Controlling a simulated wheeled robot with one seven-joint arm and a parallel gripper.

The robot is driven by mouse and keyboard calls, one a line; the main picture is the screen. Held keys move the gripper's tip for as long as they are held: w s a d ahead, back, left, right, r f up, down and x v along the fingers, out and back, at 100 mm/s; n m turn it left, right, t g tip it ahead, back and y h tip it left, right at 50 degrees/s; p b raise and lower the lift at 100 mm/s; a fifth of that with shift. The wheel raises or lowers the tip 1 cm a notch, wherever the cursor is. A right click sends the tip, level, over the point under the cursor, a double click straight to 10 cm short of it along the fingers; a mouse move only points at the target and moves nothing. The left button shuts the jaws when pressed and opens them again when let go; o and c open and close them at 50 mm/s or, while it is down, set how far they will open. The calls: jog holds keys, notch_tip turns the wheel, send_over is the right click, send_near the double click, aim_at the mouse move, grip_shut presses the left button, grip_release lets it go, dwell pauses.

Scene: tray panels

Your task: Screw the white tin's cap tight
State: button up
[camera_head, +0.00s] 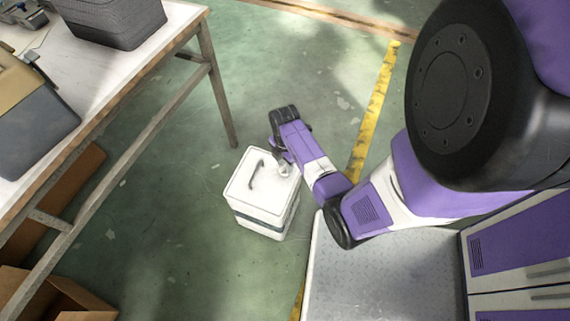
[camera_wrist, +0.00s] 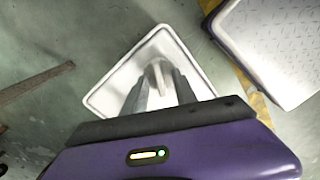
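The white tin (camera_head: 262,212) is a box-shaped can standing upright on the green floor, with a dark handle (camera_head: 256,173) on its lid. Its small pale cap (camera_head: 284,171) sits near the lid's right corner, partly hidden by my gripper (camera_head: 283,159), which reaches down over that corner. In the wrist view the tin's white top (camera_wrist: 110,92) lies below my gripper (camera_wrist: 159,72). The two grey fingers stand on either side of a pale shape that seems to be the cap. I cannot tell whether they press on it.
A worktable (camera_head: 130,55) with grey bins stands at the left, and cardboard boxes (camera_head: 50,296) lie under it. A yellow floor line (camera_head: 372,112) runs right of the tin. The floor left of the tin is clear.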

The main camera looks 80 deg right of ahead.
grip_shut()
